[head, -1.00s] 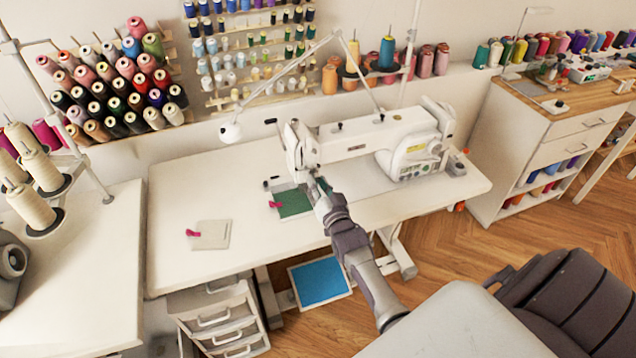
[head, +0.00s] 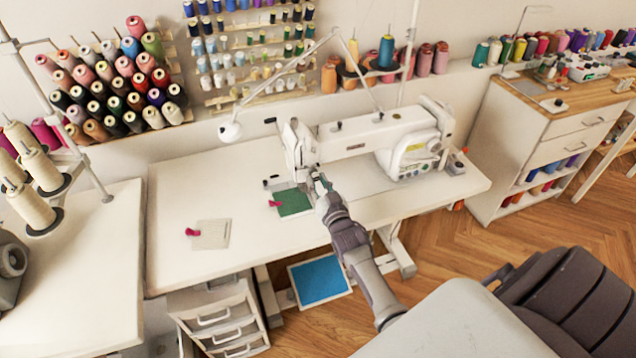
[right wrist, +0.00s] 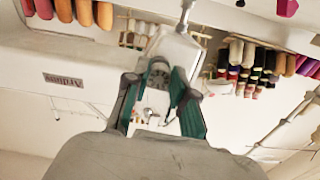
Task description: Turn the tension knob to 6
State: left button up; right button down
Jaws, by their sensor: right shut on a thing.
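The white sewing machine (head: 370,143) stands on the white table, its head at its left end. My right gripper (head: 319,182) is at the lower front of that head. In the right wrist view its two green-lined fingers (right wrist: 160,100) stand on either side of the round, dark-marked tension knob (right wrist: 158,72), and the gripper is shut on it. The marks on the knob are too small to read. In the head view the gripper hides the knob. My left gripper is in no view.
A green cloth (head: 293,203) lies under the machine head, and a pale cloth (head: 210,234) with a pink clip lies to its left. A lamp (head: 230,131) hangs over the table.

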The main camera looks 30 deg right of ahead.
jog(key=shift+f, duration=0.1)
jog(key=c, duration=1)
grip_release()
jog(key=shift+o, duration=0.2)
jog(key=v, duration=1.2)
